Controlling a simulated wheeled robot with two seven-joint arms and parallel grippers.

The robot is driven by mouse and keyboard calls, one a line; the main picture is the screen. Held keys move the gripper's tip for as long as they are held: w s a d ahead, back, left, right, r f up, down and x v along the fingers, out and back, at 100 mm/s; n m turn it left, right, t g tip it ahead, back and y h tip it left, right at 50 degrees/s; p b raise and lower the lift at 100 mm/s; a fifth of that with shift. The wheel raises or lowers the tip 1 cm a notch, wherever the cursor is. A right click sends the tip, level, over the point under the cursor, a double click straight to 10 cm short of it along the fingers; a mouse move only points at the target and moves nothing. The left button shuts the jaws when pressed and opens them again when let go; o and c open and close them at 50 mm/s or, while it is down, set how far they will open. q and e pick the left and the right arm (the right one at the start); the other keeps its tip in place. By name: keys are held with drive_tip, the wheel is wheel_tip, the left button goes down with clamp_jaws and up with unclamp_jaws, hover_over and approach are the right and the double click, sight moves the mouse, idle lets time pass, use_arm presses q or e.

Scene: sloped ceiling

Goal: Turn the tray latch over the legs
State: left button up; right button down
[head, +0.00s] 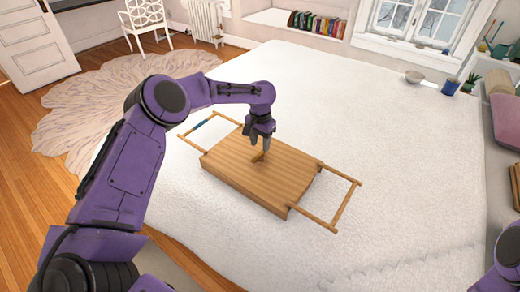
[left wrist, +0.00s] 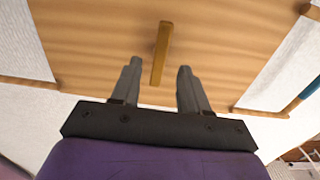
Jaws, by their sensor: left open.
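A wooden tray (head: 262,172) lies upside down on the white bed, with a folding leg frame (head: 335,205) out at its right end and another leg frame (head: 207,128) at its left end. A small wooden latch (head: 258,157) sits on the tray's upper face near the far edge; in the left wrist view the latch (left wrist: 160,54) is a narrow bar. My left gripper (head: 260,142) is above the latch, fingers pointing down. In the left wrist view its open fingers (left wrist: 157,78) stand either side of the latch's near end, apart from it. Of my right arm only a purple piece shows at the lower right.
The white bedspread (head: 400,190) is clear around the tray. A bowl (head: 414,77) and a blue cup (head: 450,86) stand at the far right by the window. A white chair (head: 145,20) and a round rug (head: 100,105) are at the left.

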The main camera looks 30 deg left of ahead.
sight(260, 154)
use_arm(q)
wheel_tip(260, 154, down, 4)
drive_tip(key=shift+f, duration=0.1)
clamp_jaws()
